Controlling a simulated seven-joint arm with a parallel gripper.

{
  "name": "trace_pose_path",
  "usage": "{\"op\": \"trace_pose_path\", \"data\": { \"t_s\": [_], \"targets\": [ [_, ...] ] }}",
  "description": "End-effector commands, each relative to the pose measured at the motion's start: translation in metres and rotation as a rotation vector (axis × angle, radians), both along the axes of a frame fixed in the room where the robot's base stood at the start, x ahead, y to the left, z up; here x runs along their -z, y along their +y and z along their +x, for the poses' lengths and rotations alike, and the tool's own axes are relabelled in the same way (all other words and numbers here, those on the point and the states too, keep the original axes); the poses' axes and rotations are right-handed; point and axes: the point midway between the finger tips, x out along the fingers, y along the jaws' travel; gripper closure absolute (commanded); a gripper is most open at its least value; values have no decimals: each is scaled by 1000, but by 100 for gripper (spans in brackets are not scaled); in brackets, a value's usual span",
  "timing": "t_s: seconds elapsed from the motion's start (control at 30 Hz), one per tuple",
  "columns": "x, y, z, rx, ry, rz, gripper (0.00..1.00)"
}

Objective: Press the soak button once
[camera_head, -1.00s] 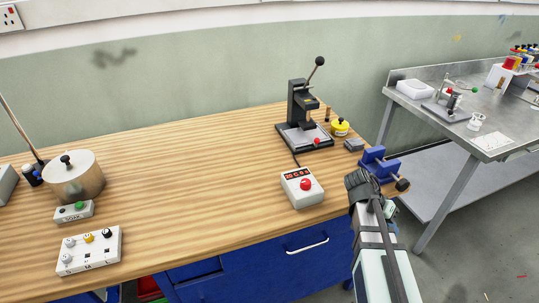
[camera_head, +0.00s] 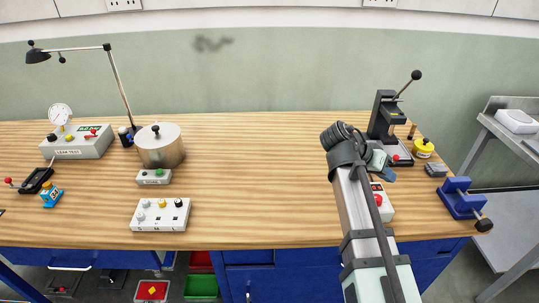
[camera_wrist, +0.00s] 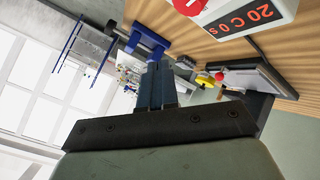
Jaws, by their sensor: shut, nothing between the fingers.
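The soak box (camera_head: 154,177) is a small grey box on the bench, left of centre in the head view, in front of the metal pot. Its small green button (camera_head: 158,172) is on top. My gripper (camera_head: 389,175) is far to the right of it, above the bench near the white display box. In the wrist view my gripper's dark blue fingers (camera_wrist: 157,85) are together and hold nothing. The soak box is not in the wrist view.
The lidded metal pot (camera_head: 162,150) stands just behind the soak box, and a white panel with several knobs (camera_head: 160,214) in front. A lamp and gauge box (camera_head: 78,142) are at left. My arm partly hides the display box (camera_head: 384,207). The bench middle is clear.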

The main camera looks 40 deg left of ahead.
Motion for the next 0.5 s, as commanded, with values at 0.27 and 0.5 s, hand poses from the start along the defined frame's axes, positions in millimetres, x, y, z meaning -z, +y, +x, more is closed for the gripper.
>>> {"op": "trace_pose_path", "data": {
  "t_s": [0.27, 0.5],
  "targets": [
    [-13, 114, -20, -214, 11, 8, 100],
    [-14, 206, -50, -396, 39, 8, 100]
  ]
}}
